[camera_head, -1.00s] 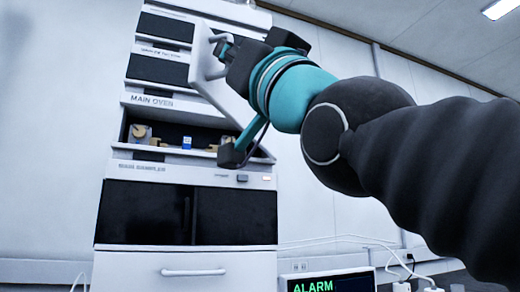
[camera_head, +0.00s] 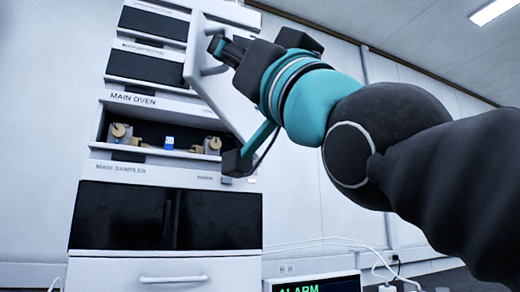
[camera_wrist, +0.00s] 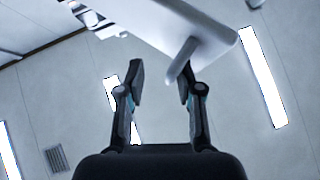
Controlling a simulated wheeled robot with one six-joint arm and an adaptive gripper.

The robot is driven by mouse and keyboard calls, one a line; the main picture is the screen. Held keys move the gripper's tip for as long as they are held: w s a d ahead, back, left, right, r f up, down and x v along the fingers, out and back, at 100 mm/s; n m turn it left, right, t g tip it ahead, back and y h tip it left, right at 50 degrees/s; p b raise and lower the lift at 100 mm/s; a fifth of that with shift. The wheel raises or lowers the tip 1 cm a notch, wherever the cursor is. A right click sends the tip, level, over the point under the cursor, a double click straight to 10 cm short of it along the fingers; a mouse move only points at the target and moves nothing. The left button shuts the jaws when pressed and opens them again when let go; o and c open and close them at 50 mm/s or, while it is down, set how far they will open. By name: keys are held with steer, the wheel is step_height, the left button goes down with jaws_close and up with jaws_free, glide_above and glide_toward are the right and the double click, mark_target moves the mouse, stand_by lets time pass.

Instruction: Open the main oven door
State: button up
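The main oven (camera_head: 132,98) is the labelled unit in the middle of the white stack, and its dark cavity shows. Its door (camera_head: 222,98) is a white panel standing open at the right, tilted up and outward. In the wrist view the door (camera_wrist: 185,22) crosses the top, with its handle (camera_wrist: 181,62) pointing down. My gripper (camera_head: 218,45) is at the upper part of the door, by the handle (camera_head: 203,70). In the wrist view my gripper (camera_wrist: 163,78) has its fingers apart. The handle lies between them, close to the right finger; contact is unclear.
Inside the oven are brass-coloured fittings (camera_head: 120,131) and a small blue item (camera_head: 169,142). The main sampler (camera_head: 120,168) and dark-fronted doors (camera_head: 120,215) are below, above a drawer (camera_head: 205,268). An alarm screen (camera_head: 318,284) stands at lower right. Free room lies right of the stack.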

steer(key=v, duration=1.2)
steer(key=shift+s, duration=0.1)
